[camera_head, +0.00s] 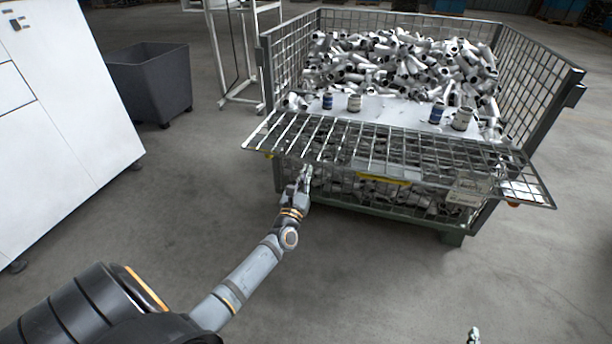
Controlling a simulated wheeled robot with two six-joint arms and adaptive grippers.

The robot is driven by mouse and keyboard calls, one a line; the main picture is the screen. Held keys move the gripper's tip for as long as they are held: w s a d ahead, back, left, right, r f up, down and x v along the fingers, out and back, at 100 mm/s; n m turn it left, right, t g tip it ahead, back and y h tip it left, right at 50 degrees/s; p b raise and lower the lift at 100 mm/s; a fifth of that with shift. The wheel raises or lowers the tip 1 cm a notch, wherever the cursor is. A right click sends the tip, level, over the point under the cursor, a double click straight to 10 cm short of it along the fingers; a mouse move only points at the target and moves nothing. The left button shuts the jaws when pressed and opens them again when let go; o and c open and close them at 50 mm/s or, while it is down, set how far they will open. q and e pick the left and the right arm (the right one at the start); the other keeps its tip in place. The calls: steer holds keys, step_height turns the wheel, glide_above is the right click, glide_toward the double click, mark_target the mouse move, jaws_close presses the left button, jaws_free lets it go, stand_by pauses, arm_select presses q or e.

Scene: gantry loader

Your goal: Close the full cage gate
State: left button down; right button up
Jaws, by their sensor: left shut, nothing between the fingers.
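The wire mesh cage (548,92) stands on the right, full of grey pipe-like metal parts. Its front gate (335,140) is folded outward and lies roughly level, sticking out toward me above the lower front mesh. A yellow strip (383,179) shows below the gate. My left gripper (307,172) is shut and empty, just below the left part of the gate; I cannot tell whether it touches the mesh. A small tip that looks like my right gripper (474,335) shows at the bottom edge, too cut off to tell its state.
Several small blue and whitish cylinders stand on a white sheet (385,108) inside the cage opening. A dark grey bin (150,85) and a white metal frame (228,50) stand behind left. A white cabinet (60,110) is at left. The floor before the cage is clear.

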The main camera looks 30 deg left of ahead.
steer(key=shift+s+a+f+g, duration=0.1)
steer(key=shift+s+f+g, duration=0.55)
steer(key=shift+f, duration=0.4)
steer(key=shift+s+a+f+g, duration=0.1)
steer(key=shift+s+f+g, duration=0.35)
steer(key=shift+s+f, duration=0.45)
steer(key=shift+w+f, duration=0.1)
steer(key=shift+f, duration=0.05)
steer(key=s+f+g+p, duration=0.2)
steer(key=s+f+g, duration=0.4)
steer(key=s, duration=0.4)
steer(key=shift+s+a+f+p, duration=0.15)
steer(key=shift+a+f+p, duration=0.15)
steer(key=shift+f, duration=0.3)
steer(key=shift+r, duration=0.15)
